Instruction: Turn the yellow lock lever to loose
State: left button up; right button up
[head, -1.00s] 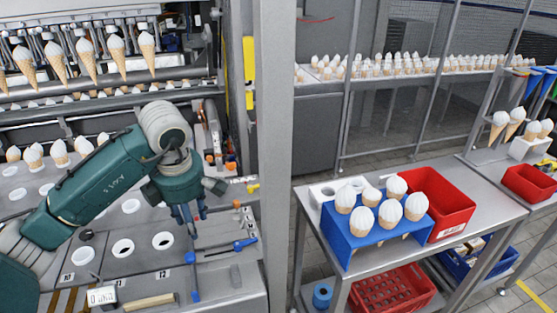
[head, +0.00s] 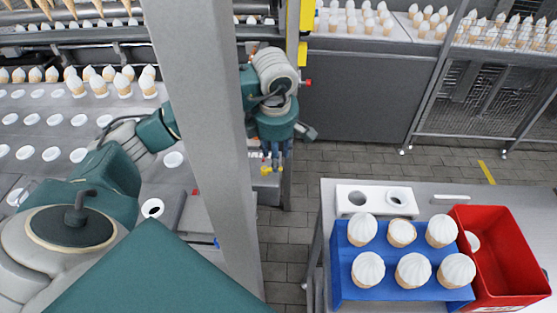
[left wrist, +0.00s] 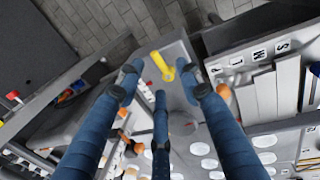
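The yellow lock lever (left wrist: 162,66) shows in the left wrist view as a short yellow bar with a round end on a grey plate. In the head view a small yellow part (head: 267,170) shows low beside my fingers; the fingers partly cover that area. My left gripper (left wrist: 160,82) is open, with its blue fingers spread and nothing between them. In the wrist view the lever lies between and beyond the fingertips; I cannot tell whether they touch. The left gripper (head: 275,158) hangs downward in the head view, right of the post. My right gripper is not in view.
A grey upright post (head: 205,130) stands in front of my left arm. A blue cone holder (head: 345,285) and a red bin (head: 515,250) sit on the right-hand table. Labelled blocks (left wrist: 262,52) lie near the lever. Bare tiled floor (head: 290,230) separates machine and table.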

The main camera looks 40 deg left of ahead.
pick_arm(q)
jog(key=f, duration=0.2)
jog(key=w+f, duration=0.1)
jog(key=shift+a+f+p, duration=0.15)
jog(key=shift+a+p, duration=0.1)
jog(key=shift+p, duration=0.1)
jog(key=shift+w+f, duration=0.35)
jog(key=shift+f, duration=0.7)
jog(key=shift+a, duration=0.1)
jog(key=shift+f, duration=0.1)
jog(key=c, duration=0.3)
grip_shut()
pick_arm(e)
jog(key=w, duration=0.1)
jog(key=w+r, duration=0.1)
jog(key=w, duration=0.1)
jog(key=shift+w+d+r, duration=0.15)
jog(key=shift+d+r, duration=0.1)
